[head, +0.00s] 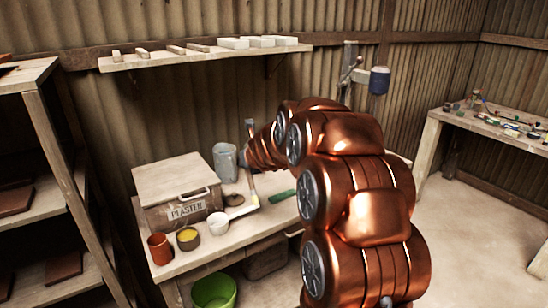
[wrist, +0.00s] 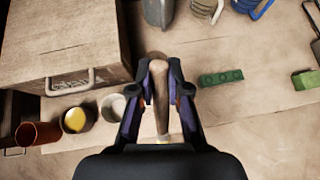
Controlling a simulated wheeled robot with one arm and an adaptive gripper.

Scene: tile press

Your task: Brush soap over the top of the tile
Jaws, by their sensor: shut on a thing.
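My gripper (wrist: 160,88) is shut on a brush with a wooden handle (wrist: 159,100) in the wrist view. The handle lies between the two fingers, and a little yellow shows at its near end. In the head view my arm hides much of the gripper. A small dark pot with yellow content (head: 188,238) stands on the bench; it also shows in the wrist view (wrist: 75,120), left of the gripper. I cannot make out which container holds soap. I cannot pick out the tile on the bench; brown tiles (head: 63,268) lie on the left shelves.
On the bench (head: 205,252) stand a plaster box (head: 180,190), a reddish mug (head: 160,248), a white cup (head: 218,223) and a grey pitcher (head: 225,162). A green block (wrist: 220,77) lies right of the gripper. A green bucket (head: 214,290) stands below. The bench's near right is clear.

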